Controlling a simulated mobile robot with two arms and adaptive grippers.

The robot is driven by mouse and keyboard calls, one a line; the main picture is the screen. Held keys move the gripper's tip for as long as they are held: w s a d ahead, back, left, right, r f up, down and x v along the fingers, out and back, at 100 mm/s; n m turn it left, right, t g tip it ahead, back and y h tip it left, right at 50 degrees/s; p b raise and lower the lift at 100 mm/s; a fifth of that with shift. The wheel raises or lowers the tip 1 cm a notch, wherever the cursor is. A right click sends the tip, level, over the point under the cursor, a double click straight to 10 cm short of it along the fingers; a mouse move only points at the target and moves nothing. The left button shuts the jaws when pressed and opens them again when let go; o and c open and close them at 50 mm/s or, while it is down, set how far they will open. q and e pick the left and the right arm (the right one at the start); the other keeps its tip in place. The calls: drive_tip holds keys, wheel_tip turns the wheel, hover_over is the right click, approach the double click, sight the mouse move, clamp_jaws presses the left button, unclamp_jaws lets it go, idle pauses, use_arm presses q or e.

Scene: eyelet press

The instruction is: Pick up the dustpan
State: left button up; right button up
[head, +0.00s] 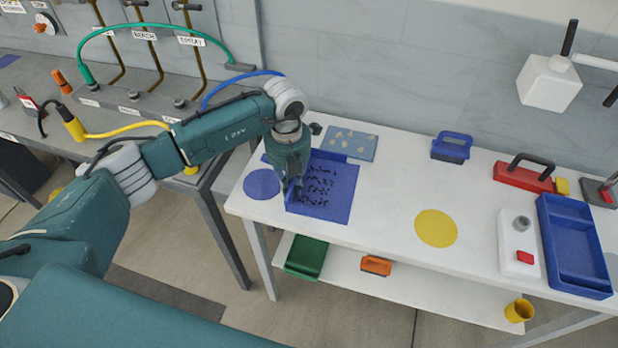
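I cannot tell for sure which thing is the dustpan. A small blue, open-fronted piece with a raised rim (452,147) stands at the back middle of the white table and may be it. My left gripper (293,192) points down over the left part of a blue mat (335,203) strewn with small black bits. It is well to the left of the small blue piece. Its fingertips are dark and small against the mat, so their opening does not show. My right gripper is out of view.
The white table (390,190) also bears a blue disc (261,184), a yellow disc (436,228), a red block with a black handle (523,173) and a blue tray (602,290). A green bin (306,257) and an orange piece (376,265) sit on the lower shelf.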

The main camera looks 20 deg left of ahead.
use_arm(q)
clamp_jaws()
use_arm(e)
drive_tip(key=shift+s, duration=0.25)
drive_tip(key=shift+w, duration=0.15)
